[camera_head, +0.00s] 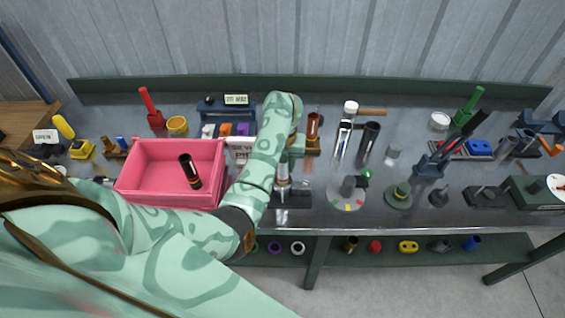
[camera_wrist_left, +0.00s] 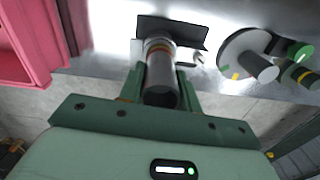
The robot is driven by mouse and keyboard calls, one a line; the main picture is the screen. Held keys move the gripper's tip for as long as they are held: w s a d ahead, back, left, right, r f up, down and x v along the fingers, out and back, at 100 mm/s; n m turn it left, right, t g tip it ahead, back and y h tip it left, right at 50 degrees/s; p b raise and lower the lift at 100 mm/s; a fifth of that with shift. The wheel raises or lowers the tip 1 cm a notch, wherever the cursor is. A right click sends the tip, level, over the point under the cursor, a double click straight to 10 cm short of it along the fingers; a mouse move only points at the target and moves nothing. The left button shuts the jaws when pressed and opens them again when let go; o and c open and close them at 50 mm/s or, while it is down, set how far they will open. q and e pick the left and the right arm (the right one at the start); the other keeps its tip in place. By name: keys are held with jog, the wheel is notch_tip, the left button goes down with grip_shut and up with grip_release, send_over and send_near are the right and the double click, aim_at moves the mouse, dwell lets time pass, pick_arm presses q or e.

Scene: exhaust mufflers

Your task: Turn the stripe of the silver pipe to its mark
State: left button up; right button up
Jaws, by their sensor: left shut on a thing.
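The silver pipe (camera_wrist_left: 158,72) stands between the fingers of my left gripper (camera_wrist_left: 160,90) in the left wrist view. It has an orange band near its far end and a dark open end toward the camera. The gripper is shut on it. The pipe's far end meets a dark stand (camera_wrist_left: 190,34), which also shows in the head view (camera_head: 294,202) near the table's front edge. In the head view my left gripper (camera_head: 284,182) points down there and partly hides the pipe. I cannot make out the stripe or its mark. My right gripper is not in view.
A pink bin (camera_head: 150,196) holding a black tube stands left of my arm. A round grey plate (camera_head: 334,199) with coloured marks lies close on the right. Upright tubes (camera_head: 368,142) stand behind. Several small parts lie on the shelf below (camera_head: 330,256).

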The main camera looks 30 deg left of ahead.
pick_arm(q)
jog(key=m+p, duration=0.7)
jog(key=m, duration=0.9)
jog(key=shift+w+p, duration=0.1)
jog(key=shift+p, duration=0.25)
dwell(0.6)
jog(key=o, duration=1.2)
jog(key=shift+c, duration=0.2)
